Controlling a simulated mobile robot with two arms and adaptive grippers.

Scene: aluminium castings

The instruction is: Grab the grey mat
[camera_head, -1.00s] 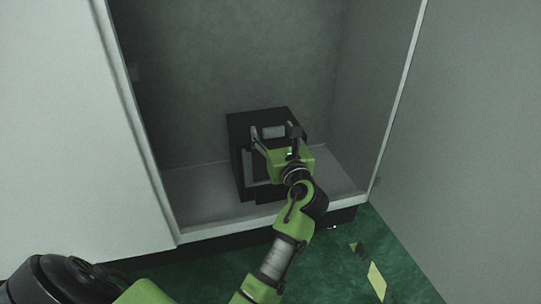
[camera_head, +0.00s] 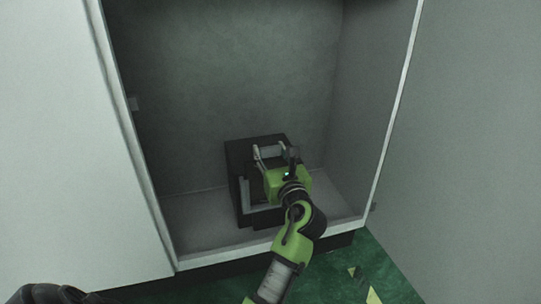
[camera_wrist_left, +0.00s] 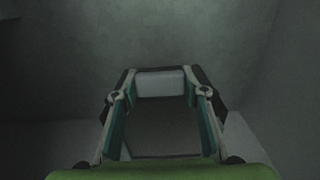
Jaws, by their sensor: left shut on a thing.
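A small light-grey piece (camera_head: 270,151), which I take to be the grey mat, is at the upper front of a black box-like holder (camera_head: 236,160) inside the cabinet. My left gripper (camera_head: 273,154) reaches in from the front, with its fingers on either side of the grey piece. In the left wrist view, the grey piece (camera_wrist_left: 161,82) spans the gap between the two fingertips, and the left gripper (camera_wrist_left: 160,90) is shut on it. The dark holder shows behind and below. The gripper body hides part of the holder's front. My right gripper is in no view.
The holder stands on the cabinet floor (camera_head: 195,222), between the cabinet's side walls. A white panel (camera_head: 60,150) is at the left and a grey panel (camera_head: 470,150) at the right. The cabinet floor is bare either side of the holder. The ground outside is green (camera_head: 385,265).

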